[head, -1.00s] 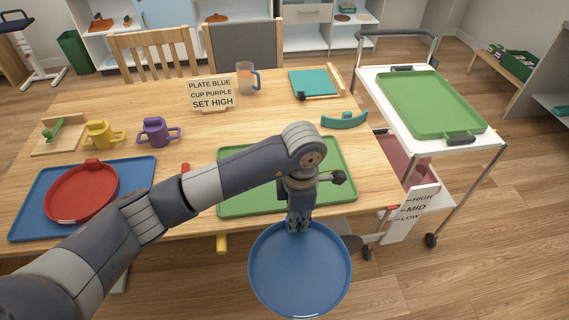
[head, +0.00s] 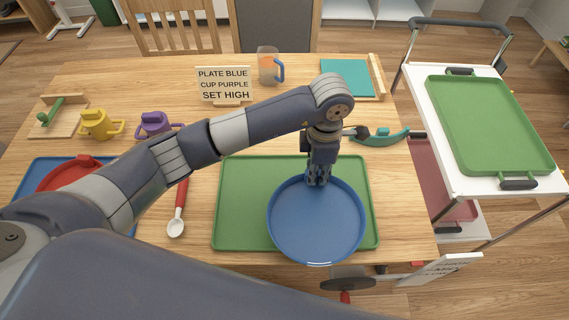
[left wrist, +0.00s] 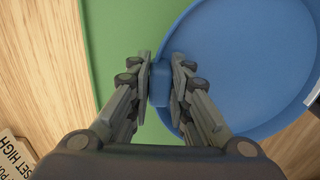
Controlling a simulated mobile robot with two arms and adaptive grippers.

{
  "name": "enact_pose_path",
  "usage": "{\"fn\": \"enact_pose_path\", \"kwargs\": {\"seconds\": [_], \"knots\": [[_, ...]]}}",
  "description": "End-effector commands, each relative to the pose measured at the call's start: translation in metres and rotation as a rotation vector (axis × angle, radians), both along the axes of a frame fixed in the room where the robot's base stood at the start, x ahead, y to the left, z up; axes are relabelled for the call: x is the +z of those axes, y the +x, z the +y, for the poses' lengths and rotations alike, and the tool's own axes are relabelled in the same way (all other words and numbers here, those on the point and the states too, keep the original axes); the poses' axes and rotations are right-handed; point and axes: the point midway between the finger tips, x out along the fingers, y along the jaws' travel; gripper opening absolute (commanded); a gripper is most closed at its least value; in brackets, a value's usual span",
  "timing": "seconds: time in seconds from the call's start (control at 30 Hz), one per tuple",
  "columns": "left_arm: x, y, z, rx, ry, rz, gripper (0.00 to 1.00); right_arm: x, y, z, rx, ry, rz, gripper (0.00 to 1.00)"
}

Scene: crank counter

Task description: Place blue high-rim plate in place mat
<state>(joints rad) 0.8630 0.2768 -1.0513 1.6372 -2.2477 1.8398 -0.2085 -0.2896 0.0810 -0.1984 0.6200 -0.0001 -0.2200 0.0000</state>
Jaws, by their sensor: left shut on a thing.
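The blue high-rim plate (head: 316,222) is over the right part of the green place mat (head: 240,215) in the head view. Its near edge reaches past the mat's front edge. My left gripper (head: 318,178) is shut on the tab at the plate's far rim. In the left wrist view the fingers (left wrist: 160,85) close on both sides of the blue tab, with the plate (left wrist: 245,70) to the right and the green mat (left wrist: 110,30) to the left. I cannot tell whether the plate touches the mat. My right gripper is not in view.
A spoon with a red handle (head: 178,212) lies left of the mat. A red plate (head: 68,172) rests on a blue mat (head: 35,172) at the left. A sign (head: 223,84) and purple cup (head: 153,124) stand behind. A cart with a green tray (head: 490,125) is at right.

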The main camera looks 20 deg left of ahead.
Motion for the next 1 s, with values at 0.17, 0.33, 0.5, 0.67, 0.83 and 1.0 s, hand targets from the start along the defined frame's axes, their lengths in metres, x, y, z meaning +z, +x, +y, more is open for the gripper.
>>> {"fn": "enact_pose_path", "kwargs": {"seconds": [0.17,0.33,0.5,0.67,0.83,1.0], "knots": [[-0.001,0.014,0.049,0.007,0.002,0.002,0.0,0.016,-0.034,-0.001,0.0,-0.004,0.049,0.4],[-0.005,0.026,0.084,0.005,0.001,0.0,0.0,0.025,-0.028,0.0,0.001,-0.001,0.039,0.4],[-0.008,0.031,0.099,0.002,-0.001,-0.001,0.0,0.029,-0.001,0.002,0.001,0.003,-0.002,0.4],[-0.009,0.036,0.116,0.005,0.001,0.0,0.0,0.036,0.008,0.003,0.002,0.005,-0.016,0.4],[-0.03,0.037,0.125,0.001,-0.002,0.005,0.0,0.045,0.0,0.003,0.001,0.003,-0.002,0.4],[-0.045,0.039,0.125,0.0,-0.002,-0.002,0.0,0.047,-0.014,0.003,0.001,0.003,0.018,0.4]]}}
